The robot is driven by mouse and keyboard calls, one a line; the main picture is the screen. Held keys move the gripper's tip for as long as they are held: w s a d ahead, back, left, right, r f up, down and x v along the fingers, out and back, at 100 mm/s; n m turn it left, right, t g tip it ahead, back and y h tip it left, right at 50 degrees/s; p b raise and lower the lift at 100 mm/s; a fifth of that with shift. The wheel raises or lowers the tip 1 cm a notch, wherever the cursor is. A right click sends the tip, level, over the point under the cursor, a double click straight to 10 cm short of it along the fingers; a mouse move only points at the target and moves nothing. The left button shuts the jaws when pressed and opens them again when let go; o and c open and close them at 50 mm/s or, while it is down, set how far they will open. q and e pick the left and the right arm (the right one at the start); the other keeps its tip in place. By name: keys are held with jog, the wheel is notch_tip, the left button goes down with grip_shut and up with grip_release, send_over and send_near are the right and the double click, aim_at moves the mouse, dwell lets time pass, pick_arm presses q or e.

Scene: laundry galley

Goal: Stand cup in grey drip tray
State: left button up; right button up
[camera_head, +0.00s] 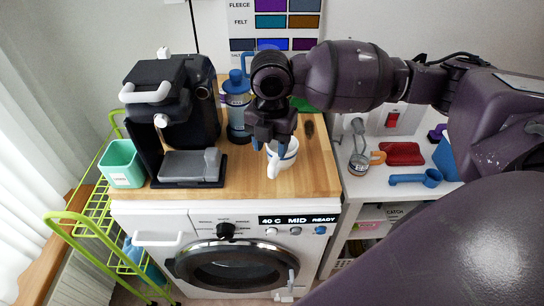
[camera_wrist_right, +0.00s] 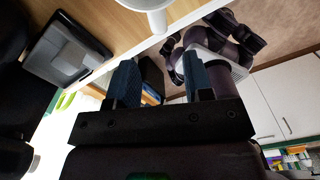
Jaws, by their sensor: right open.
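The white cup (camera_head: 283,158) with a blue band stands on the wooden worktop, right of the coffee machine; its handle points toward the front edge. The grey drip tray (camera_head: 188,165) sits at the foot of the black coffee machine and looks empty. My right gripper (camera_head: 270,147) is over the cup, its fingers hiding part of the rim. In the right wrist view the gripper (camera_wrist_right: 162,80) is open with nothing between its fingers. The cup (camera_wrist_right: 150,8) is cut off at the top edge there, and the drip tray (camera_wrist_right: 68,50) is at upper left. My left gripper is not in view.
The black coffee machine (camera_head: 172,92) rises behind the tray. A mint container (camera_head: 121,163) stands left of it. A blue-lidded canister (camera_head: 237,105) stands behind the cup. Bare worktop (camera_head: 240,180) lies between tray and cup. The washing machine (camera_head: 235,255) is below.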

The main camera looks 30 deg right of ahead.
jog(key=shift+r, duration=1)
jog(key=shift+f, duration=0.1)
jog(key=s+a+f+m+t+y, duration=0.3)
jog(key=s+a+f+m, duration=0.5)
jog(key=s+f+m, duration=0.3)
jog(key=s+d+f+m+h, duration=0.4)
jog(key=s+d+f+m, duration=0.2)
jog(key=s+d+m, duration=0.5)
jog(key=w+a+f+m+t, duration=0.1)
jog(key=w+f+m+t, duration=0.1)
jog(key=w+f+t, duration=0.3)
jog(key=shift+w+a+f+t+y, duration=0.35)
jog(key=shift+f+t, duration=1.25)
jog(key=shift+f, duration=1.15)
